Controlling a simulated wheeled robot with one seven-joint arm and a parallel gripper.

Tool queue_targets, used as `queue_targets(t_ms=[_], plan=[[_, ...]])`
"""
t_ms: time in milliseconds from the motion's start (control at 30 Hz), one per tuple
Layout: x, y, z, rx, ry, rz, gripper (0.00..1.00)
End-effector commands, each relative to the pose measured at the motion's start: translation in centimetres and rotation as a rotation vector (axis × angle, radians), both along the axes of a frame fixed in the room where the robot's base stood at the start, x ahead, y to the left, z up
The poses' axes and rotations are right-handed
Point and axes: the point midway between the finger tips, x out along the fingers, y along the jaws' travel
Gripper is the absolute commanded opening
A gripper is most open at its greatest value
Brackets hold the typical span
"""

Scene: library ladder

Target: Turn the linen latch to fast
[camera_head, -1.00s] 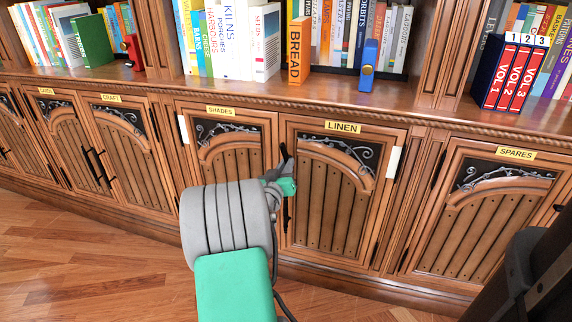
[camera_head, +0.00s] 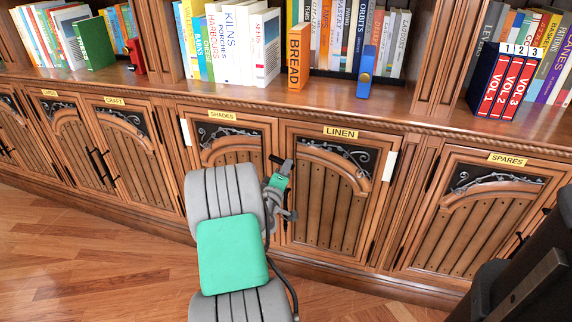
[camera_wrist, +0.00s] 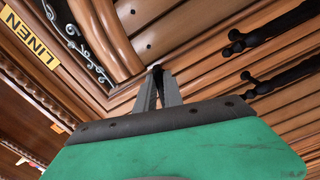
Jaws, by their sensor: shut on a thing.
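The LINEN door (camera_head: 330,208) is a panelled wooden door under a yellow LINEN label (camera_head: 340,132), and it looks closed. The linen latch (camera_head: 276,159) is a small black piece at the door's upper left edge, now lying tilted to the left. My gripper (camera_head: 284,171) reaches it from below and in front. In the wrist view my gripper (camera_wrist: 159,82) has its grey fingers closed on the black latch (camera_wrist: 157,69), of which only a small part shows. The fingers and green wrist hide much of it.
The SHADES door (camera_head: 232,135) is left and the SPARES door (camera_head: 470,215) right. Black door pulls (camera_wrist: 265,35) show right of the fingers in the wrist view. A shelf ledge (camera_head: 330,98) with books, an orange BREAD book (camera_head: 297,60) and a blue object (camera_head: 366,72) runs above. The floor (camera_head: 70,250) is clear.

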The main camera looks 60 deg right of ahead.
Motion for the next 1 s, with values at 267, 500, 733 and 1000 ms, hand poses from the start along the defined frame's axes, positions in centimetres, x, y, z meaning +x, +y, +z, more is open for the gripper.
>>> queue_targets(t_ms=[267,500,733,1000], plan=[[0.05,0.03,0.23,-0.031,0.199,0.001,0.0],[0.07,0.02,0.13,-0.047,0.294,0.002,0.0],[0.05,0.02,0.05,-0.052,0.327,0.001,0.0],[0.05,0.02,0.03,-0.052,0.329,0.001,0.0]])
